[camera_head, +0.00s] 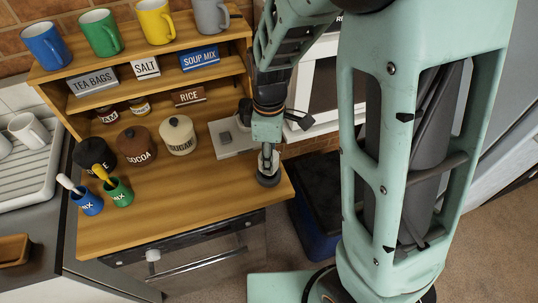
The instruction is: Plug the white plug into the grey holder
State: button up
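My gripper (268,174) points down over the right front corner of the wooden counter unit. A small pale piece shows around its fingers, but I cannot tell whether it is the white plug or part of the gripper. The fingers are too small and dark to tell open from shut. Just behind and left of it, a light grey flat block (226,143) lies on the wooden top with darker grey parts on it; it may be the grey holder. My wrist hides its right side. I cannot make out the white plug for certain.
Brown cocoa (137,146) and cream sugar (178,135) jars stand left of the block. Blue (88,200) and green (119,192) cups hold spoons at the front left. A shelf (150,85) with labels and mugs rises behind. The wooden top's front middle (190,190) is clear.

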jog(key=shift+f+b, duration=0.6)
jog(key=shift+f, duration=0.1)
jog(key=o, duration=1.2)
jog(key=shift+r, duration=0.15)
